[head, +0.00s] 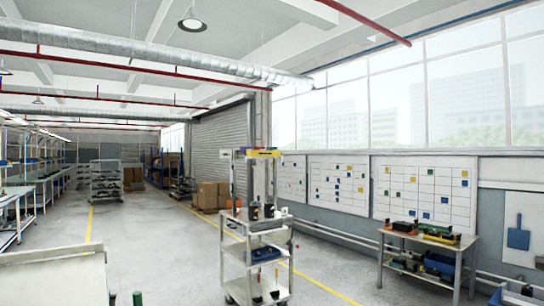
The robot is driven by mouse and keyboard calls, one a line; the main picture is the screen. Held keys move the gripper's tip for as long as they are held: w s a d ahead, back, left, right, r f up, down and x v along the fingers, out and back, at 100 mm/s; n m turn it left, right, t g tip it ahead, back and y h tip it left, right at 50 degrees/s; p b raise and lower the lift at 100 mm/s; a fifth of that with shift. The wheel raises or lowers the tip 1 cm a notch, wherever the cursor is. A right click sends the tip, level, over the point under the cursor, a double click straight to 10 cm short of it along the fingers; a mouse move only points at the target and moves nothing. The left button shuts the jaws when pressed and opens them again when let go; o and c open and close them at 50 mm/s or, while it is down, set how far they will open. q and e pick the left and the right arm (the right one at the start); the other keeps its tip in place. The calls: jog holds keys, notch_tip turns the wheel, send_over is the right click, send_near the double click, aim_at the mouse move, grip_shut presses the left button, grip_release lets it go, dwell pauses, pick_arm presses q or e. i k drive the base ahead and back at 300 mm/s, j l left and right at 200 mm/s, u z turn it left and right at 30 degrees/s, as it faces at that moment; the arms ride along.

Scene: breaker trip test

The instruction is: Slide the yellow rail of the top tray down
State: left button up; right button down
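A light grey trolley (255,240) with several shelves stands near the middle of the floor. Dark containers (254,211) and a small white item (284,211) stand on that tray. A blue item (265,254) lies on the shelf below. The trolley is some distance ahead, and small details of the rail are too small to tell. Neither of my grippers shows in the head view.
A side table (395,240) with bins stands at the right by the wall boards. A pale worktop (50,258) is close at lower left. Cardboard boxes (210,195) and a shelf rack (105,182) stand farther back. Open floor (165,255) lies left of the trolley.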

aim_at(249, 153)
jog(key=i+z, duration=0.4)
jog(key=i, duration=4.2)
